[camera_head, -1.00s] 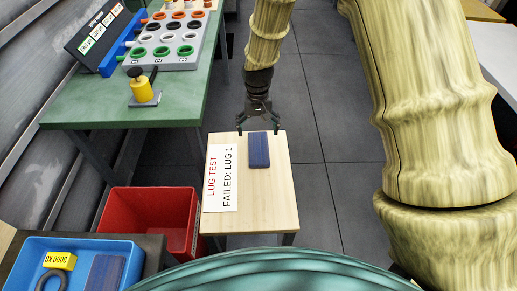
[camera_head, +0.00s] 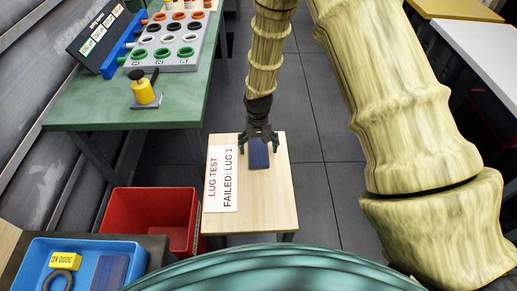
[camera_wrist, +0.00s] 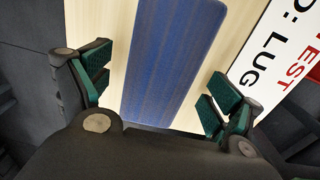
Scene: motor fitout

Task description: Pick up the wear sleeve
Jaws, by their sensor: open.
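A blue, flat oblong piece (camera_head: 259,156) lies on a small pale wooden table (camera_head: 274,205); it also shows in the wrist view (camera_wrist: 168,60). It is the piece nearest my gripper, but no label shows whether it is the wear sleeve. My gripper (camera_head: 259,147) is open above its far end, which it partly hides in the head view. In the wrist view my gripper's green-padded fingers (camera_wrist: 158,92) stand apart, one on each side of the piece's width. I see no contact with it.
A white sign (camera_head: 222,178) reading "LUG TEST FAILED: LUG 1" lies left of the piece. A red bin (camera_head: 150,215) and a blue tray (camera_head: 30,246) holding a dark ring (camera_head: 60,281) are at lower left. The green bench (camera_head: 105,108) carries a grey rack (camera_head: 184,62) of coloured rings.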

